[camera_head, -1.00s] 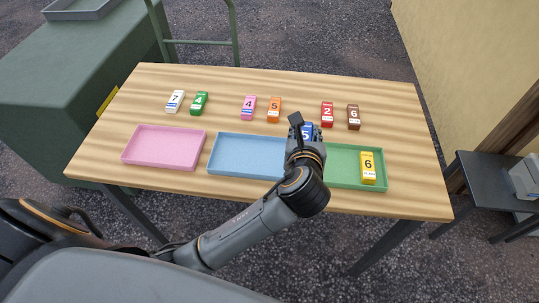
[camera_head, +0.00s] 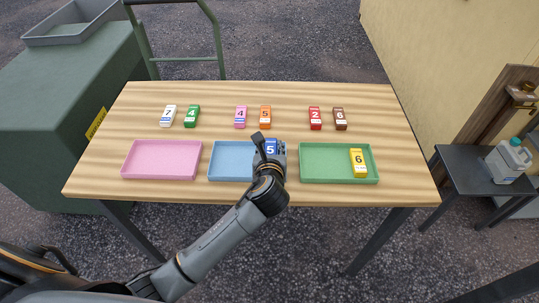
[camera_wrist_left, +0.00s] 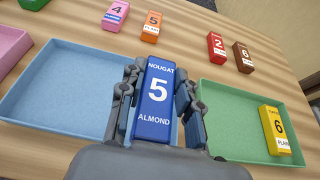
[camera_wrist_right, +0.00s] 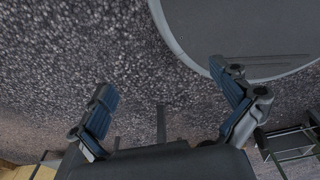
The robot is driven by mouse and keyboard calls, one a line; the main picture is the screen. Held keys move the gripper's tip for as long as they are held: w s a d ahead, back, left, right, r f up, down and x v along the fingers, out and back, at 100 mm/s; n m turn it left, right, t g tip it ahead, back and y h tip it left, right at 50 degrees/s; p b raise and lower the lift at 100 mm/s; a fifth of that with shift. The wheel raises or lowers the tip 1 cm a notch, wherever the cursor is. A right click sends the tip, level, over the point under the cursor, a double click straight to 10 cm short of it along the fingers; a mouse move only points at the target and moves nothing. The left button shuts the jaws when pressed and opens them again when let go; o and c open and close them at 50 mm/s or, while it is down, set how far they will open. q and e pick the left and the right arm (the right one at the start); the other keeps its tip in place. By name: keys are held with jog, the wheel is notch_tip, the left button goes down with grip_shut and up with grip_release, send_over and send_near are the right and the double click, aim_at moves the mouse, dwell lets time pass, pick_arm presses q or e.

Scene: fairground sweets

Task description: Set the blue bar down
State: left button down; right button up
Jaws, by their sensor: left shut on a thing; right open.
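The blue bar (camera_wrist_left: 155,100), marked "NOUGAT 5 ALMOND", is held between the fingers of my left gripper (camera_wrist_left: 158,105). The bar also shows in the head view (camera_head: 270,148), partly hidden by the gripper. In the left wrist view, it is seen over the gap between the blue tray (camera_wrist_left: 70,118) and the green tray (camera_wrist_left: 225,108); its height above the table is hard to tell. The pink tray (camera_head: 160,175) is at the left. My right gripper (camera_wrist_right: 170,115) is open and empty, away from the table, with ground behind it.
A yellow bar (camera_head: 358,162) lies in the green tray's right part. White (camera_head: 168,116), green (camera_head: 192,116), pink (camera_head: 240,117), orange (camera_head: 265,117), red (camera_head: 315,118) and brown (camera_head: 340,119) bars lie in a row behind the trays. The pink tray and visible blue tray are empty.

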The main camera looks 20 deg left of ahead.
pick_arm(q)
jog(key=shift+w+a+f, duration=0.25)
jog(key=shift+w+f, duration=0.4)
jog(key=shift+f, duration=0.2)
jog(key=shift+w+a+f, duration=0.1)
jog(key=shift+w+f, duration=0.1)
jog(key=shift+f, duration=0.1)
notch_tip(320, 180, down, 2)
jog(key=shift+w+f, duration=0.1)
jog(key=shift+f, duration=0.55)
pick_arm(e)
jog(key=shift+s+a+f, duration=0.2)
jog(key=shift+s+a, duration=0.15)
jog(key=shift+s, duration=0.1)
pick_arm(q)
jog(key=c, duration=1.2)
grip_release()
jog(key=shift+f, duration=0.1)
